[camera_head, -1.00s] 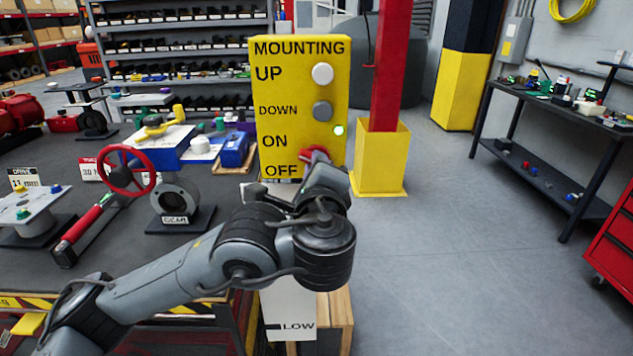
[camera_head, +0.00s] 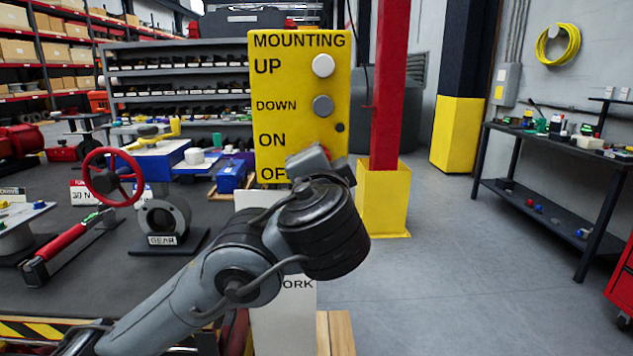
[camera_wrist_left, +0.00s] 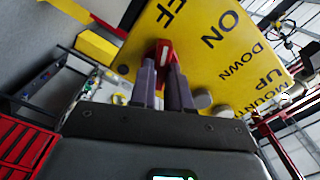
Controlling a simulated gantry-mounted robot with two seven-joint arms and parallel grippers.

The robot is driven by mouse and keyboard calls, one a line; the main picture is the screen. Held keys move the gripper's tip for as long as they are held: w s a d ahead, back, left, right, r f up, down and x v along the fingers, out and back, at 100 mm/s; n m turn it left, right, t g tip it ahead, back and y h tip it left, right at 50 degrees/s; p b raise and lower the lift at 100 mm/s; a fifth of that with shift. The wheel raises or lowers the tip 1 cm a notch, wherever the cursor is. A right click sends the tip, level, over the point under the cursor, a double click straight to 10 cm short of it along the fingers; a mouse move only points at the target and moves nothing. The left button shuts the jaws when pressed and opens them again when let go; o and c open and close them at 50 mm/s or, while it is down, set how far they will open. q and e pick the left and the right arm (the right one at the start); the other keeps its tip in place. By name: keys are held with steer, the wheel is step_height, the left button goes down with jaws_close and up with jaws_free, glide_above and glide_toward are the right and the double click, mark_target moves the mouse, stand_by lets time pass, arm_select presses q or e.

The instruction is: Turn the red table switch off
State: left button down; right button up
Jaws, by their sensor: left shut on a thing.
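The yellow control panel (camera_head: 297,85) stands upright in the middle of the head view, marked MOUNTING, UP, DOWN, ON and OFF. The red switch (camera_wrist_left: 165,53) is at the panel in the left wrist view, with a pale stripe on it. My left gripper (camera_head: 313,160) is at the panel's lower right, by the ON and OFF labels. In the left wrist view its two fingers (camera_wrist_left: 163,82) are shut on the red switch. In the head view the gripper hides most of the switch. The small indicator lamp (camera_head: 339,128) is dark. My right gripper is not in view.
A white button (camera_head: 323,66) and a grey button (camera_head: 323,106) sit above the switch. A red post with a yellow base (camera_head: 383,200) stands just right of the panel. A table with a red handwheel (camera_head: 112,178) is at left.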

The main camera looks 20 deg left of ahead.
arm_select(q)
steer(key=shift+n+b, duration=0.8)
steer(key=shift+n, duration=0.5)
steer(key=c, duration=1.1)
jaws_free()
steer(key=shift+d, duration=0.1)
